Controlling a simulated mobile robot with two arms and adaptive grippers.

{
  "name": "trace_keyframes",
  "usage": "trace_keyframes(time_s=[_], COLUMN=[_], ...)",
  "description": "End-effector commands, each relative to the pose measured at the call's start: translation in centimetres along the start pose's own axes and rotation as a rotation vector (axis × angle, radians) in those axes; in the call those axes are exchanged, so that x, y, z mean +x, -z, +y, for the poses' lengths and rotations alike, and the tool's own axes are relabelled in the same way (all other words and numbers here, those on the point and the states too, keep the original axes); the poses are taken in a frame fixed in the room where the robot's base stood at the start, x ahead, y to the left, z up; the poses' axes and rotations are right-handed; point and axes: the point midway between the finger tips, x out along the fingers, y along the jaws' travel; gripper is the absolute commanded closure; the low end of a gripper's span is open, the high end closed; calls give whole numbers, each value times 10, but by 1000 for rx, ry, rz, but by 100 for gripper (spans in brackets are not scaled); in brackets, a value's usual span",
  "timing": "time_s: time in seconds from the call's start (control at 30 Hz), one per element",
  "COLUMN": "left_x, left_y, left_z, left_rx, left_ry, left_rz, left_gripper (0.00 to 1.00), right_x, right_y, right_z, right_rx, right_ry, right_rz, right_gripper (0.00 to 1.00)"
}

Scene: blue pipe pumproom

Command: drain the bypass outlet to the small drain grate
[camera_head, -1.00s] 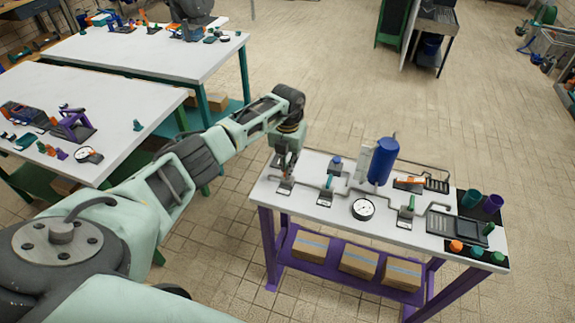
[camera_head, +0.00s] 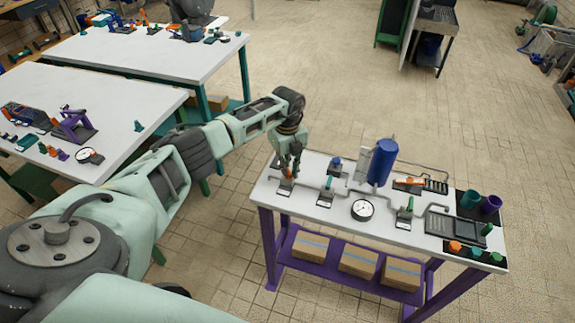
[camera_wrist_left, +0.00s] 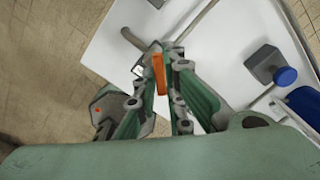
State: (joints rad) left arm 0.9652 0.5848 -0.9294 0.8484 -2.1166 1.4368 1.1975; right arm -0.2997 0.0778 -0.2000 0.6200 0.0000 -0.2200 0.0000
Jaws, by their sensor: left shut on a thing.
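My left gripper (camera_head: 290,168) is at the left end of the white bench (camera_head: 290,208), over the leftmost valve on the grey pipework. In the left wrist view its fingers (camera_wrist_left: 153,55) are shut on an orange valve handle (camera_wrist_left: 158,75). The handle's base is partly hidden by the fingers. Two valves with green handles (camera_head: 328,184) (camera_head: 410,204) stand further right along the pipe. A small dark grate (camera_head: 437,186) lies at the back right, and a larger grate (camera_head: 440,222) lies in front of it. My right gripper is out of view.
A blue tank (camera_head: 382,162) stands at the back of the bench. A round gauge (camera_head: 362,210) sits near its front edge. Teal and purple cups (camera_head: 472,199) (camera_head: 491,205) stand at the right end. Boxes (camera_head: 358,262) fill the lower shelf. Two other tables are at the left.

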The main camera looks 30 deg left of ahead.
Motion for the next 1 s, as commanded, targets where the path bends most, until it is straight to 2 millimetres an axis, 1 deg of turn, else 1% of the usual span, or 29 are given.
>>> trace_keyframes(time_s=[0.3,0.6,0.8,1.0], left_x=[-2,-3,-2,-2], left_y=[0,0,-1,-1], left_z=[0,0,0,0], left_rx=[-301,-555,-676,-747], left_ry=[0,0,1,1], left_rz=[-1,-2,-2,-2], left_gripper=[100,100,100,100], right_x=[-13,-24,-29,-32], right_y=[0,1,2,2], right_z=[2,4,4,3], right_rx=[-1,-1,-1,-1], right_ry=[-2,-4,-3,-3], right_rz=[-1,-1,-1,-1], right_gripper=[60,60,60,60])
